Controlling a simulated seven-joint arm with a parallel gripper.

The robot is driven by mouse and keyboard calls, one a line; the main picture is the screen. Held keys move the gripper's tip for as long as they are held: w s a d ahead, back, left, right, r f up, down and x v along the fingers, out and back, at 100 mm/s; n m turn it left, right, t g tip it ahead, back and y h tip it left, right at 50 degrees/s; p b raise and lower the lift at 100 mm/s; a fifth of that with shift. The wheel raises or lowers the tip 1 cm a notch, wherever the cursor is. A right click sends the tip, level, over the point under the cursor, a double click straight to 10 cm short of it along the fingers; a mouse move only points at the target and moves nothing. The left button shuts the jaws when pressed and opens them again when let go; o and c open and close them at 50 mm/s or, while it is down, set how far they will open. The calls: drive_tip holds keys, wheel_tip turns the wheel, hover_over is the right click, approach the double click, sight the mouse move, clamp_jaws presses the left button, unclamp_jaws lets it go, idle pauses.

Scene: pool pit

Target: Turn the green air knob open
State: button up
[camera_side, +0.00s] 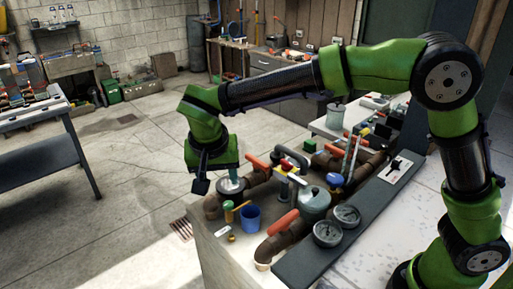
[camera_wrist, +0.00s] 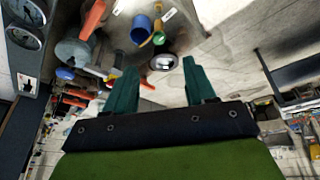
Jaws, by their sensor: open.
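A small green rounded top on a yellow stem, which looks like the green air knob (camera_side: 228,205), stands at the near left corner of the pipe bench, left of a blue cup (camera_side: 250,216). In the wrist view the green knob (camera_wrist: 158,39) shows beyond my fingertips, beside the blue cup (camera_wrist: 142,29). My gripper (camera_side: 217,182) is open and points down, above and behind the knob in the side view. In the wrist view my gripper (camera_wrist: 161,65) has its teal fingers wide apart, with a pale round dark-rimmed fitting (camera_wrist: 163,62) showing between their tips. Nothing is held.
Brown pipes with an orange lever (camera_side: 283,222) run across the bench. A grey-blue tank (camera_side: 313,203) and two gauges (camera_side: 328,233) stand to the right. Floor left of the bench is open.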

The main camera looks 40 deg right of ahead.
drive_tip(key=r+m, duration=0.1)
drive_tip(key=m, duration=0.1)
approach(228, 204)
drive_tip(key=x, duration=0.8)
drive_tip(key=shift+d, duration=0.1)
drive_tip(key=c, duration=1)
clamp_jaws()
